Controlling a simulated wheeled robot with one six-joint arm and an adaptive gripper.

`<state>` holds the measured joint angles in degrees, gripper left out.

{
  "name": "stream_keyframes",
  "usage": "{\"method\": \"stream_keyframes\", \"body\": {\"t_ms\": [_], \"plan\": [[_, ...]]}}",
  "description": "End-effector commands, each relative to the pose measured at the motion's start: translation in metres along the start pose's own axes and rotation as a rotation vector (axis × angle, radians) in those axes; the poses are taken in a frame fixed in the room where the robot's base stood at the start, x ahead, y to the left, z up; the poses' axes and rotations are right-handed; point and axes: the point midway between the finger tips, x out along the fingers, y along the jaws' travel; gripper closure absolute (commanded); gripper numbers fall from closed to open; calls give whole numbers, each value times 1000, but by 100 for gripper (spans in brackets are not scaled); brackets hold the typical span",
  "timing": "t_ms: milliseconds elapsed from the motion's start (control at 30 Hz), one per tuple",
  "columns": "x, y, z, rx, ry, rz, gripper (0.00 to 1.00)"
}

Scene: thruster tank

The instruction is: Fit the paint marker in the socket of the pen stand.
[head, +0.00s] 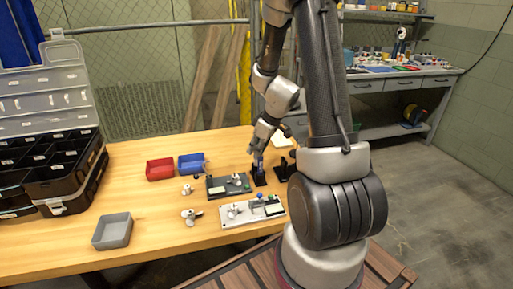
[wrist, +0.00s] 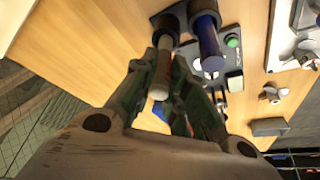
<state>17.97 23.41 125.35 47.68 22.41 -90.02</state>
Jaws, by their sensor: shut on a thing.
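My gripper (wrist: 166,64) is shut on a slim pale grey marker (wrist: 161,76), taken here as the paint marker; its near end faces the wrist camera. The pen stand (head: 259,179) is small and dark and stands on the wooden bench. In the head view my gripper (head: 257,150) points down just above it. In the wrist view the marker's far end lines up with a dark round socket (wrist: 165,24). I cannot tell how deep it sits. A blue cylinder with a pale end (wrist: 208,42) stands beside it, apart from the fingers.
A dark panel (head: 228,187) and a pale panel (head: 252,211) with fittings lie close by. Red (head: 160,169) and blue (head: 191,164) bins stand left, with a grey tray (head: 112,231) nearer the front. Another dark holder (head: 286,172) stands right.

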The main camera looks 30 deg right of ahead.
Motion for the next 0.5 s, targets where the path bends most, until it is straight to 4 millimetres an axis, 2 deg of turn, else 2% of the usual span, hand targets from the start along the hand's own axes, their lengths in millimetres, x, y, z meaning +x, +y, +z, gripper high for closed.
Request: {"method": "stream_keyframes", "body": {"t_ms": [500], "plan": [[3, 0, 1, -1, 0, 0, 98]]}}
